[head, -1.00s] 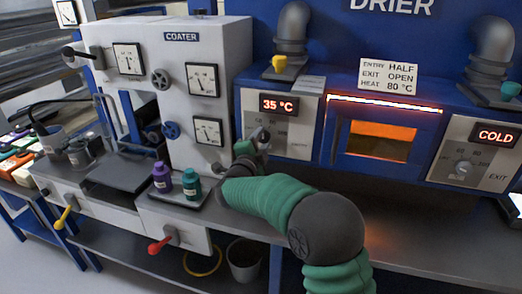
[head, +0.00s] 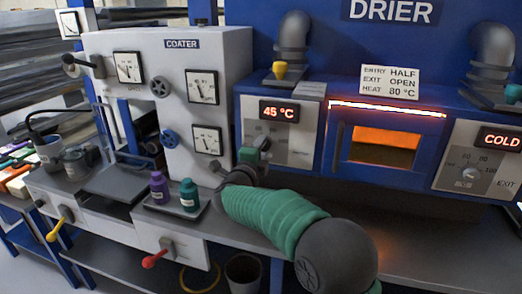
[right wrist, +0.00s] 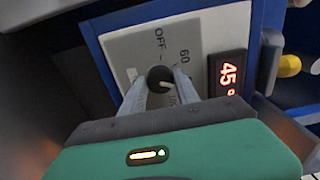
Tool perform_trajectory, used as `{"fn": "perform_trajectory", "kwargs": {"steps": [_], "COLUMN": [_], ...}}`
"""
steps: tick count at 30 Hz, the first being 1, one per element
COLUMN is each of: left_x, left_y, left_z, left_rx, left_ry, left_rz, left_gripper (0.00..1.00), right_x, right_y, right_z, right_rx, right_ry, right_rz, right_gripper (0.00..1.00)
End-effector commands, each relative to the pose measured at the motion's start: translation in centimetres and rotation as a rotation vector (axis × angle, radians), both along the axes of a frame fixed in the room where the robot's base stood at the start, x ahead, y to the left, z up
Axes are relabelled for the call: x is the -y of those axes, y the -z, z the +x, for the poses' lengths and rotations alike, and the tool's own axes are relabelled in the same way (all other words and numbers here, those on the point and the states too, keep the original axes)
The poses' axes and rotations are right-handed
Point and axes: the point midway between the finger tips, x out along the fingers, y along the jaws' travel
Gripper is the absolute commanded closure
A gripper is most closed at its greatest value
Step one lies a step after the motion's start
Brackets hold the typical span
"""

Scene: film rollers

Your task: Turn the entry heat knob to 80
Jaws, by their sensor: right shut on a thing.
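The entry heat knob (right wrist: 160,79) is a dark round knob on a grey panel, seen in the right wrist view with OFF and 60 marked around it. My right gripper (right wrist: 160,85) is shut on it, one finger on each side. In the head view my right gripper (head: 254,150) is at the left part of the entry panel (head: 292,148) and hides the knob. The entry display (head: 279,111) reads 45 °C, and its 45 also shows in the right wrist view (right wrist: 228,76). My left gripper is not in view.
A sign (head: 390,82) reads entry half, exit open, heat 80 °C. The exit display (head: 499,139) at right reads COLD, above the exit knob (head: 469,174). A purple bottle (head: 159,188) and a teal bottle (head: 189,195) stand on a tray left of my right arm.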

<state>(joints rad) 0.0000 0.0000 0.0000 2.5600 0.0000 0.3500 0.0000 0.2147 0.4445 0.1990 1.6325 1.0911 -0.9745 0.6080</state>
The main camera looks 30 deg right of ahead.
Motion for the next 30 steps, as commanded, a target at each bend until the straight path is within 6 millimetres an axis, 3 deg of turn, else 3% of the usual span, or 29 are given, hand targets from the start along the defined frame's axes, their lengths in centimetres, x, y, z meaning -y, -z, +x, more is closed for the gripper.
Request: {"fn": "perform_trajectory", "kwargs": {"steps": [3, 4, 9, 20, 23, 30], "left_x": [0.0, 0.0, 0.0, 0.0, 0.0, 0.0], "left_y": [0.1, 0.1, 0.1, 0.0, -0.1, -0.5], "left_z": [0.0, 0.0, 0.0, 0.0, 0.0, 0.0], "left_rx": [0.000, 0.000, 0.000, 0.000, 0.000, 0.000], "left_ry": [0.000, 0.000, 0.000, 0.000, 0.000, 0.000], "left_rz": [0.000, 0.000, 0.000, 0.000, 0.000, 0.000], "left_gripper": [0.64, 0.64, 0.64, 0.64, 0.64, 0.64], "right_x": [0.0, 0.0, 0.0, -0.5, -1.8, -7.1], "right_y": [0.9, 0.9, 0.7, 0.3, 0.2, 0.2], "right_z": [-0.1, -0.1, 0.0, -0.4, -1.4, -5.9], "right_rx": [-0.014, -0.014, -0.010, -0.006, -0.007, -0.008], "right_ry": [0.003, 0.002, 0.002, 0.000, -0.002, -0.004], "right_rz": [0.008, 0.008, 0.006, 0.003, 0.002, 0.001], "right_gripper": [1.00, 0.62, 0.41, 0.41, 0.41, 0.41]}}
